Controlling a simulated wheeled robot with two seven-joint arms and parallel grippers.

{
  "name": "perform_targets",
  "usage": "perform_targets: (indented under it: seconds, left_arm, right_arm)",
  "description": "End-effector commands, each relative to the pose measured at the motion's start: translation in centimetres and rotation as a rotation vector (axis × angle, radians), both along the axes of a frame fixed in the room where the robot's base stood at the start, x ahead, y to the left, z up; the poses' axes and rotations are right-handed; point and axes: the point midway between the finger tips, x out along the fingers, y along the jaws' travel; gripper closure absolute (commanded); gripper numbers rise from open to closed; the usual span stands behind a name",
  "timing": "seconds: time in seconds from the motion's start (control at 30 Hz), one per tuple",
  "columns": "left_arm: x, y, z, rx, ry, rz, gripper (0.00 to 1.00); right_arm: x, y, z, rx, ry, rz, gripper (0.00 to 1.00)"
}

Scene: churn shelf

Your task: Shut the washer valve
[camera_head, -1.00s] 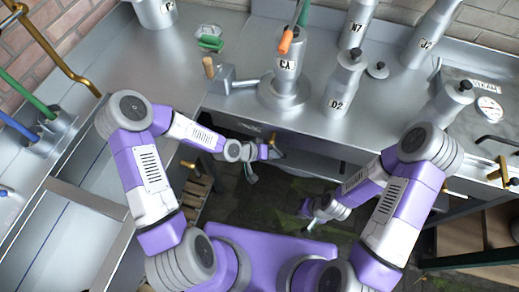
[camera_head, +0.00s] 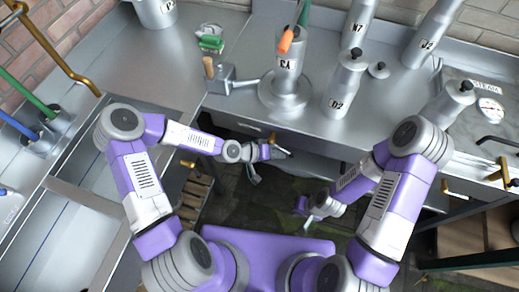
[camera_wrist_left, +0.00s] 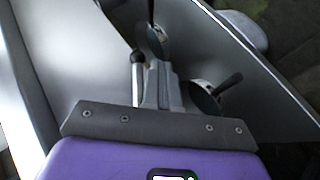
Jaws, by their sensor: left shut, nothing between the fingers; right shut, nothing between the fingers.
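No valve in view is marked as the washer's, so I cannot tell which one it is. My left gripper (camera_head: 283,153) is shut and empty, just below the counter's front edge. In the left wrist view its narrow grey fingers (camera_wrist_left: 156,88) lie together. Around them are two round fittings with dark handles, one beyond the fingertips (camera_wrist_left: 152,40) and one to the right (camera_wrist_left: 204,96). A brass fitting (camera_head: 272,138) shows at the counter edge near the left gripper. My right gripper (camera_head: 312,220) is shut and empty, low over the floor.
A brass valve (camera_head: 502,170) is on the unit with a gauge (camera_head: 490,108) at the right. Steel churns (camera_head: 345,82) stand on the counter (camera_head: 225,103). A sink (camera_head: 85,215) lies at the left, with a wooden rack (camera_head: 194,190) beside it. Open floor lies below the grippers.

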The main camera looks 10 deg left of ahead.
Motion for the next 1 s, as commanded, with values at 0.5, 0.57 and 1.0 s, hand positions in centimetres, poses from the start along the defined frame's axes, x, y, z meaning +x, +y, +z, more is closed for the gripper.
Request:
perform_targets:
  seconds: [0.5,0.57,1.0]
  left_arm:
    - [-0.2,-1.6,1.0,0.000,-0.003,-0.015,1.00]
    - [-0.2,-1.7,1.1,0.000,-0.002,-0.015,1.00]
    - [-0.3,-2.1,1.7,0.000,-0.002,-0.015,1.00]
  right_arm:
    - [0.0,0.0,0.5,0.000,0.000,0.000,1.00]
    - [0.0,0.0,0.6,0.000,0.000,0.000,1.00]
    - [0.0,0.0,0.9,0.000,0.000,0.000,1.00]
